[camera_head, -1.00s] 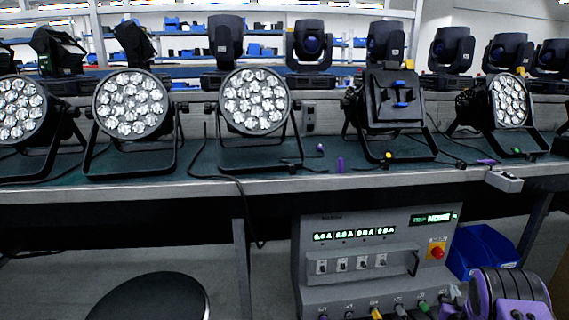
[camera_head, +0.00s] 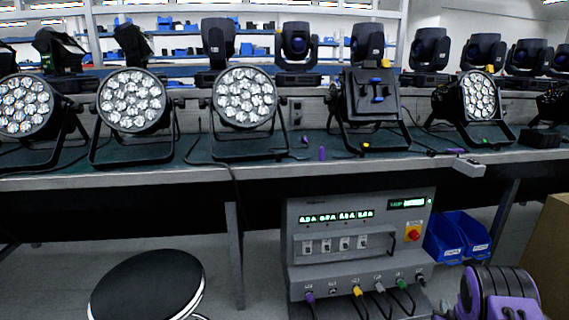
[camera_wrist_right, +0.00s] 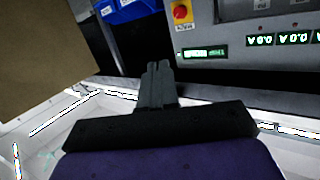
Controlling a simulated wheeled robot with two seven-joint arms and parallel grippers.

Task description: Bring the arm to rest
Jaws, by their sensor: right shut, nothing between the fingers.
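My right arm (camera_head: 497,295), purple and black, shows at the bottom right of the head view, low in front of the bench. My right gripper (camera_wrist_right: 158,80) shows in the right wrist view with its two grey fingers together and nothing between them. It points toward the grey power unit (camera_wrist_right: 262,45) and is apart from it as far as I can tell. My left gripper is not in view.
The bench (camera_head: 190,181) carries several par cans (camera_head: 245,97). The power unit (camera_head: 360,245) stands below with cables plugged in. Blue bins (camera_head: 447,238) sit beside it, a brown box (camera_head: 550,245) at the right edge, and a round black stool (camera_head: 147,287) at bottom left.

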